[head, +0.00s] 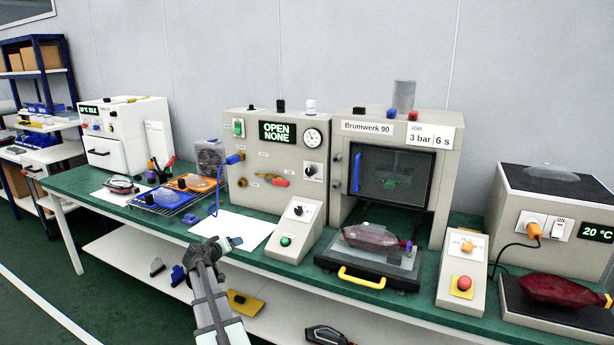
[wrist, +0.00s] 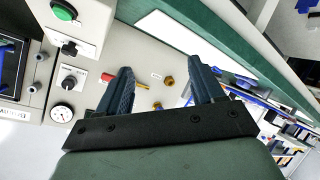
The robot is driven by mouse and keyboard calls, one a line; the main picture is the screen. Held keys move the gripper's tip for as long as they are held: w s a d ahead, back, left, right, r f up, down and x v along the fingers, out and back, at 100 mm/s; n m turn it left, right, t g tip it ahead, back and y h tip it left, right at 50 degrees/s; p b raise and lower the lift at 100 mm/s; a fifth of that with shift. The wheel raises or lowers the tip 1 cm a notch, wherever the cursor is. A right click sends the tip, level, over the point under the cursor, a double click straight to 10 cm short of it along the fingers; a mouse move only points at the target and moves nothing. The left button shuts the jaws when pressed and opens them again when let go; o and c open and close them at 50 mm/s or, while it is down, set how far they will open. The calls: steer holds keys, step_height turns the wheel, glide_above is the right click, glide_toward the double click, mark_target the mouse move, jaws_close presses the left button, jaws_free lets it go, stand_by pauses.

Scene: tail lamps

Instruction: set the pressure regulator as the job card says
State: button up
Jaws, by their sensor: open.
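The job card (head: 431,136) on the right-hand machine reads "3 bar | 6 s". The grey test panel (head: 262,201) has a display (head: 277,132) reading "OPEN NONE" and a round white gauge (head: 312,137). Below the gauge is a dark knob on a white plate (head: 313,171), which looks like the pressure regulator; its label is unreadable. The knob (wrist: 70,83) and gauge (wrist: 62,113) also show left of my fingers in the wrist view. My gripper (head: 228,244) is open and empty, low in front of the panel, apart from the knob. The wrist view shows its spread fingers (wrist: 160,70).
The panel has a red-handled valve (head: 280,182) and a blue hose (head: 217,195). A white sheet (head: 240,222) lies in front. A yellow-handled tray (head: 365,279) is farther right.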

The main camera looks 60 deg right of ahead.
steer(key=s+d+r+m+g+h, duration=0.1)
steer(key=s+d+r+h, duration=0.15)
steer(key=d+r, duration=0.35)
steer(key=s+d+r+h, duration=0.1)
steer(key=s+d+r, duration=0.3)
steer(key=d, duration=0.3)
steer(key=m+g+h, duration=0.1)
steer(key=h, duration=0.1)
glide_toward(309, 172)
steer(key=d, duration=0.9)
steer(key=shift+w+d+r, duration=0.1)
steer(key=shift+w+r, duration=0.05)
steer(key=shift+w, duration=0.05)
steer(key=c, duration=1.1)
steer(key=shift+o, duration=0.2)
